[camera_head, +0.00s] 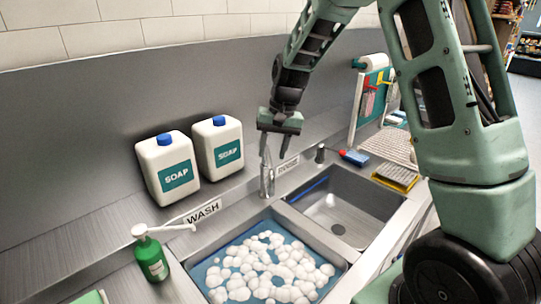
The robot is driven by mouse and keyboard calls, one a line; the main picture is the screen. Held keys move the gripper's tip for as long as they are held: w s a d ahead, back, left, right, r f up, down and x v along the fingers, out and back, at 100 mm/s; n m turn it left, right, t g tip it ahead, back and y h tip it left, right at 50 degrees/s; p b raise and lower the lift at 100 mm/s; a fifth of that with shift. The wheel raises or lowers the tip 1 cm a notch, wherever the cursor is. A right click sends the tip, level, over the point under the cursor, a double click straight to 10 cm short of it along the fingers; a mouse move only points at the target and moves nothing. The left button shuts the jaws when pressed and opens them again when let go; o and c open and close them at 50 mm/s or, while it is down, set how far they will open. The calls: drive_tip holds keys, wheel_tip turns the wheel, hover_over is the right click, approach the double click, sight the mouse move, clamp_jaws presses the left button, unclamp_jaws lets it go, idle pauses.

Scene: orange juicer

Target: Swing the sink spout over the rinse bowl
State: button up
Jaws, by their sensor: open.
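The metal sink faucet (267,182) stands at the back edge between the two basins. Its spout is hard to make out, and I cannot tell which way it points. The rinse bowl (345,207) is the empty right basin with a drain, below a partly hidden "RINSE" label. The wash basin (270,270) on the left holds blue water and white foam. My gripper (276,155) points down at the top of the faucet, with its two fingers apart. The fingers overlap the faucet top in the picture; I cannot tell whether they touch it.
Two white soap jugs (167,176) stand behind the wash basin. A green pump bottle (151,255) is at its left, nozzle pointing right. A red and blue brush (354,157) and a yellow-black sponge (396,177) lie beyond the rinse bowl, near a drying rack (392,147).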

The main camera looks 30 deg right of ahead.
sight(270, 163)
drive_tip(key=shift+w+a+f+p, duration=0.1)
drive_tip(key=shift+a+f+p, duration=0.05)
drive_tip(key=shift+f, duration=0.75)
drive_tip(key=shift+w+a+f+p, duration=0.1)
drive_tip(key=shift+a+f+p, duration=0.05)
drive_tip(key=shift+f, duration=0.75)
clamp_jaws()
